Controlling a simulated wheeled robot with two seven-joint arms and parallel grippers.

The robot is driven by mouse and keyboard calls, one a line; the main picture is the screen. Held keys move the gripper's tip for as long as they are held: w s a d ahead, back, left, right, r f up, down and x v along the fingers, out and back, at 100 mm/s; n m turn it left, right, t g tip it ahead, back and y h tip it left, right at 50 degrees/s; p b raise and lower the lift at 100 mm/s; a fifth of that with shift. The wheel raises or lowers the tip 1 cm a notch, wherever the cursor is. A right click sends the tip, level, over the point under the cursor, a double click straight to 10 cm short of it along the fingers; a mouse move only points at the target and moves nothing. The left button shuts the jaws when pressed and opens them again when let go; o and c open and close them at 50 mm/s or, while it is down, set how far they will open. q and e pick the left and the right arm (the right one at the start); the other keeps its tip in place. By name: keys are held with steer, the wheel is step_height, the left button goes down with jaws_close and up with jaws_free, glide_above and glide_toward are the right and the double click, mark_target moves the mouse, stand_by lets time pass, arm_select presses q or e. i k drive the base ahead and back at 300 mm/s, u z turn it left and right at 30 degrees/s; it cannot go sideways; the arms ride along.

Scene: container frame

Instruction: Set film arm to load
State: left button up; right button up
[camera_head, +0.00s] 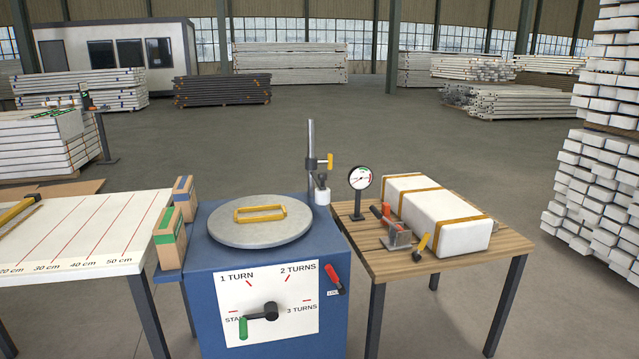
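A blue machine (330,235) stands in the middle with a round grey turntable (228,229) and a yellow rectangular handle on it. A grey post (311,140) with a yellow knob (326,161) and a white cylinder (322,194) rises at its back right. A red lever (333,278) sits on the front right, tilted, beside a small label whose text is too small to read. I cannot tell which part is the film arm. The white dial plate (290,337) bears a black crank (271,311) with a green grip (243,328), pointing at START. Neither gripper is in view.
A wooden table (455,259) at right holds a gauge (360,178), a long white strapped block (424,208) and small tools. At left, a white measuring table (92,230) and small boxes (171,238) flank the machine. Open floor lies behind.

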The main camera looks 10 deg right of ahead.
mark_target(322, 194)
steer(key=z, duration=0.5)
steer(key=i, duration=0.45)
steer(key=z, duration=1.05)
steer(key=i, duration=0.85)
steer(key=u, duration=0.65)
steer(key=i, duration=0.8)
steer(key=u, duration=0.9)
